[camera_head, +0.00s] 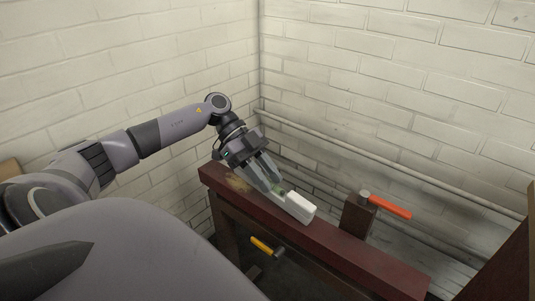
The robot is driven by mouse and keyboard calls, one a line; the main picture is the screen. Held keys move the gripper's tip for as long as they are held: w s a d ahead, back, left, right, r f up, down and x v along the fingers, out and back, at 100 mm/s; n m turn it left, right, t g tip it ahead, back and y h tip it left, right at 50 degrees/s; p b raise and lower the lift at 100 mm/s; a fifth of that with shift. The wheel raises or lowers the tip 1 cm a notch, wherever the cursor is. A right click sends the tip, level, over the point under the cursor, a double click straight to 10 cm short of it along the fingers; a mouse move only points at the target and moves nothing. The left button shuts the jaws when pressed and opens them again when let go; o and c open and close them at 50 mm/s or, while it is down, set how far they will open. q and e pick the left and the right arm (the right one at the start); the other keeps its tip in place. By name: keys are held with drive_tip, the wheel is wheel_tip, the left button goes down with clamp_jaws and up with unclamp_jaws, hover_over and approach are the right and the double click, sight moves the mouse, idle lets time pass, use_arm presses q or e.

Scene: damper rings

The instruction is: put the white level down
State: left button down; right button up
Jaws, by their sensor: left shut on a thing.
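My left gripper (271,183) comes down from the upper left and is shut on the far end of the level. The level looks to be at or just above the beam's top; I cannot tell whether it touches. The gripped end is partly hidden by the fingers. My right gripper is not in view.
A hammer with an orange handle (390,207) rests on a brown wooden post (357,216) behind the beam. A tool with a yellow handle (262,245) is below the beam in front. White brick walls and a pipe (390,171) stand behind.

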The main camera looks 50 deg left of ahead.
use_arm(q)
drive_tip(key=shift+a+f+h+b, duration=0.15)
drive_tip(key=shift+f+h+b, duration=0.15)
drive_tip(key=shift+f+b, duration=0.05)
drive_tip(key=shift+f, duration=0.1)
drive_tip(key=shift+a+f+h, duration=0.1)
drive_tip(key=shift+h, duration=0.2)
